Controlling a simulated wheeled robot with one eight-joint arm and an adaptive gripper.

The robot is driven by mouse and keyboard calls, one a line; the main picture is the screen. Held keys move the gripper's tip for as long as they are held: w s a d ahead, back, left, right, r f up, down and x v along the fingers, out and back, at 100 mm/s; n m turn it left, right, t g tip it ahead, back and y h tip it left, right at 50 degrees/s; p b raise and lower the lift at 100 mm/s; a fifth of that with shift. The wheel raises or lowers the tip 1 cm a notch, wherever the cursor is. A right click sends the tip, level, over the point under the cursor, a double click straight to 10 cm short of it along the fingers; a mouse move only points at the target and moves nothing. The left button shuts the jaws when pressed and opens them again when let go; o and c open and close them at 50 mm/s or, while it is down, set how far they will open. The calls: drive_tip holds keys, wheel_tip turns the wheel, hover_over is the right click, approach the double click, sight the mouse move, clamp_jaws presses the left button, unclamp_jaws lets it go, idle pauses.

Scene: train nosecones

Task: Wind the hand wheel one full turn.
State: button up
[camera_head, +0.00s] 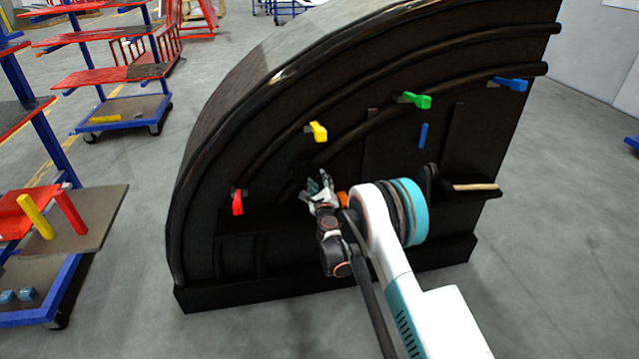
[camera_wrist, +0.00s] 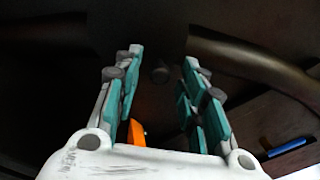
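My gripper (camera_head: 322,187) is in front of the black curved nosecone (camera_head: 285,235), low and near its middle. In the wrist view my gripper (camera_wrist: 164,62) is open, its two teal-padded fingers wide apart with nothing gripped. A small dark round knob (camera_wrist: 160,73) shows between the fingertips against a dark surface; I cannot tell whether it belongs to the hand wheel. An orange part (camera_wrist: 137,132) is beside the left finger, and orange also shows next to my gripper in the head view (camera_head: 343,199). I cannot make out a whole hand wheel; my arm hides part of the nosecone.
Red (camera_head: 237,203), yellow (camera_head: 318,131), green (camera_head: 416,100) and blue (camera_head: 511,84) clamps stick out from the nosecone. A ledge at right holds a wooden-handled tool (camera_head: 474,187). A cart with coloured parts (camera_head: 95,215) stands left. Floor right of the nosecone is clear.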

drive_tip(key=shift+s, duration=0.1)
drive_tip(key=s+d, duration=0.2)
drive_tip(key=s, duration=0.9)
drive_tip(key=shift+s, duration=0.3)
drive_tip(key=shift+d, duration=0.1)
